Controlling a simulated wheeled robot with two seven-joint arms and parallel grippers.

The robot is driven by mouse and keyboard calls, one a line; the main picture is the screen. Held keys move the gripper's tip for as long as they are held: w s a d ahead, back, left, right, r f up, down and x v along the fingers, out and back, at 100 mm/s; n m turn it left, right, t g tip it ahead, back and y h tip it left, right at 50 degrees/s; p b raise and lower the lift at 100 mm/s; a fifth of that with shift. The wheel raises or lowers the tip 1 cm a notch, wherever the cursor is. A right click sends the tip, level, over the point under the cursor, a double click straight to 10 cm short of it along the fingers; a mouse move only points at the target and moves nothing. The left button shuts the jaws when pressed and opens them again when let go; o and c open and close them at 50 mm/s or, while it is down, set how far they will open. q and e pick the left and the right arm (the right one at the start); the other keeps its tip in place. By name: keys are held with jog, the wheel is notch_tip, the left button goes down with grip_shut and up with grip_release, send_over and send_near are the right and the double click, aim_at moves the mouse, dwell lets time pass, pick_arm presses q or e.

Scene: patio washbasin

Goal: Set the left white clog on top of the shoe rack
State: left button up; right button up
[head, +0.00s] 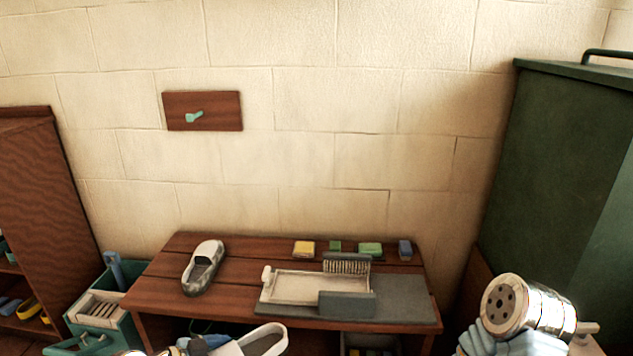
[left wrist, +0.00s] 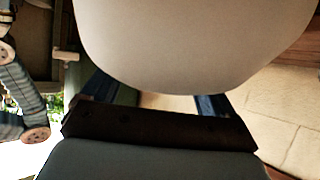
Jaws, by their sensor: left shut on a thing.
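A white clog (head: 262,342) shows at the bottom of the head view, partly cut off, in front of a low slatted wooden bench (head: 160,290). My left gripper (head: 200,346) is shut on it. In the left wrist view the pale clog (left wrist: 195,40) fills the top, with the dark fingers (left wrist: 155,103) against it. A second white clog (head: 204,264), greyish at its near end, lies on the left of the bench top. I cannot tell whether this bench or the tall brown shelf (head: 45,200) is the shoe rack. My right gripper is not seen.
A pale tray (head: 300,286), a brush (head: 347,264) and a grey mat (head: 405,300) cover the bench's right part. Several small blocks line its back. A teal crate (head: 100,335) stands left, a green cabinet (head: 560,160) right. The bench top is bare between clog and tray.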

aim_at(227, 348)
pick_arm(q)
jog(key=d+r, duration=0.1)
jog(key=d+r+n+t+y, duration=0.1)
jog(key=r, duration=0.1)
jog(key=d+r+n+t, duration=0.1)
jog(key=shift+w+d+r+y, duration=0.1)
jog(key=shift+w+r+y, duration=0.25)
jog(key=shift+w+y, duration=0.05)
jog(key=a+r+n+t+y, duration=0.1)
jog(key=a+r+n+y, duration=0.1)
jog(key=r+n, duration=0.1)
jog(key=w+a+r+n+t+y, duration=0.1)
jog(key=r+y, duration=0.1)
jog(key=shift+w+n+t, duration=0.1)
jog(key=shift+n+t, duration=0.2)
jog(key=shift+n, duration=0.1)
jog(key=shift+a+r+n, duration=0.15)
jog(key=shift+r+n, duration=0.1)
jog(key=shift+n, duration=0.05)
jog(key=shift+a, duration=0.1)
